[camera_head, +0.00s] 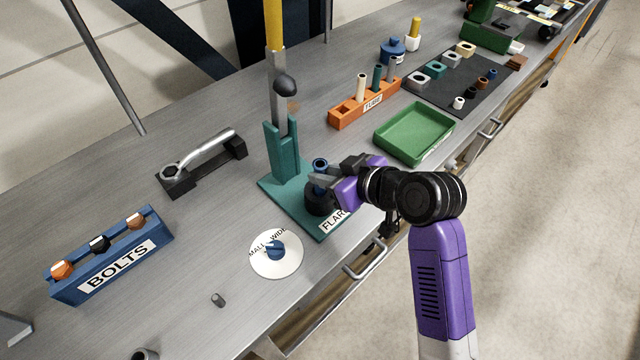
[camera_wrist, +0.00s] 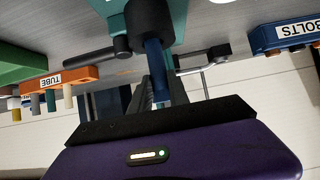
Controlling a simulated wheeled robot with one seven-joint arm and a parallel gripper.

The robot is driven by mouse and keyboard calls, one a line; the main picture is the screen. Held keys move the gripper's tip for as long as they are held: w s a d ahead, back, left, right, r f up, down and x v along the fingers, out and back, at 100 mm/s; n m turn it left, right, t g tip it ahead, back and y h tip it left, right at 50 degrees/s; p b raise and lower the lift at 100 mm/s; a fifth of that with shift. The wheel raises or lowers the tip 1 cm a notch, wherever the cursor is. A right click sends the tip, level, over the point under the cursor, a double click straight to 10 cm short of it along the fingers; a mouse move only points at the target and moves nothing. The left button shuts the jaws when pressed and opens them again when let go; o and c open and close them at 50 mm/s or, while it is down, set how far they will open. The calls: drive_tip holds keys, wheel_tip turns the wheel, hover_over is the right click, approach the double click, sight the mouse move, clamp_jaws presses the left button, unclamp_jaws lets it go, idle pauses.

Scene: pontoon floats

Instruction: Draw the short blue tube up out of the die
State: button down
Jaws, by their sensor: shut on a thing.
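The short blue tube (camera_head: 320,164) stands upright at the black die (camera_head: 318,197) on the teal flaring press base (camera_head: 290,205). My gripper (camera_head: 325,180) comes from the right and is shut on the tube just above the die. In the wrist view the blue tube (camera_wrist: 157,75) runs between the fingers of my gripper (camera_wrist: 158,92), with its other end at the black die (camera_wrist: 150,25). I cannot tell how much of the tube is inside the die.
The press column (camera_head: 281,140) with its yellow handle rises behind the die. A round dial (camera_head: 290,262) lies in front. A green tray (camera_head: 437,132) and orange tube rack (camera_head: 345,114) are to the right, a blue bolts rack (camera_head: 115,262) to the left.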

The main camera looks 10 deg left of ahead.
drive_tip(key=shift+r+p, duration=1.8)
drive_tip(key=shift+r, duration=0.55)
